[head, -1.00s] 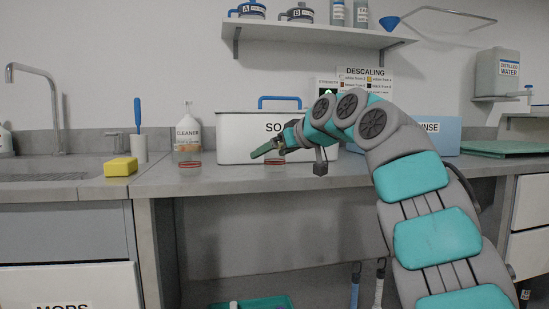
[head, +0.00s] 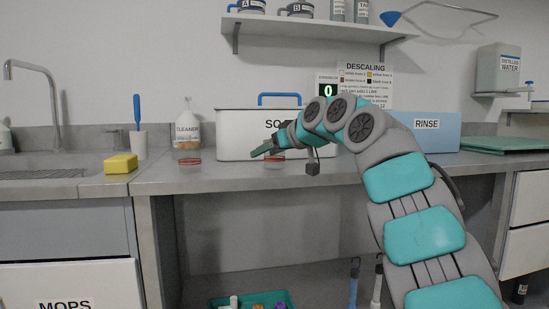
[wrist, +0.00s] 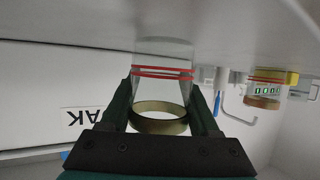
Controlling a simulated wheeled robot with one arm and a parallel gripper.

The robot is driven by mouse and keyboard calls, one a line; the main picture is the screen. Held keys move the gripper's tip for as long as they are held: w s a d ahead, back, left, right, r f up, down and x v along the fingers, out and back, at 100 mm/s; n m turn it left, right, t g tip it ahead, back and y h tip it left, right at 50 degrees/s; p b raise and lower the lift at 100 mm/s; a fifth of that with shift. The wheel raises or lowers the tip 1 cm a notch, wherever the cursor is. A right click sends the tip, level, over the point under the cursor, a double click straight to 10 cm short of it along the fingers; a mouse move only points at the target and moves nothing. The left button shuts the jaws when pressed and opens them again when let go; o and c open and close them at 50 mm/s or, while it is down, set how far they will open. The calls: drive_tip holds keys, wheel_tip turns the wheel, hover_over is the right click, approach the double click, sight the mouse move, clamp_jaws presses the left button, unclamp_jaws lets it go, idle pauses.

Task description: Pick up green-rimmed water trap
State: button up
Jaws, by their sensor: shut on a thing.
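A clear water trap with an olive-green rim (wrist: 160,122) and two red lines is between my gripper's fingers (wrist: 163,112) in the wrist view. That view is upside down. My gripper is shut on it near the rim. In the head view my gripper (head: 265,150) is over the counter in front of the white SOAK bin, and the trap's lower part with its red line (head: 275,158) shows beneath it. Its base looks at or very near the counter; I cannot tell whether it touches.
A second clear trap (head: 189,155) stands left on the counter (head: 215,180), before the CLEANER bottle (head: 187,130). The SOAK bin (head: 235,145) is close behind my gripper. A yellow sponge (head: 120,164) lies by the sink, and a blue RINSE bin (head: 440,134) stands right.

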drive_tip(key=c, duration=0.3)
drive_tip(key=shift+r, duration=0.1)
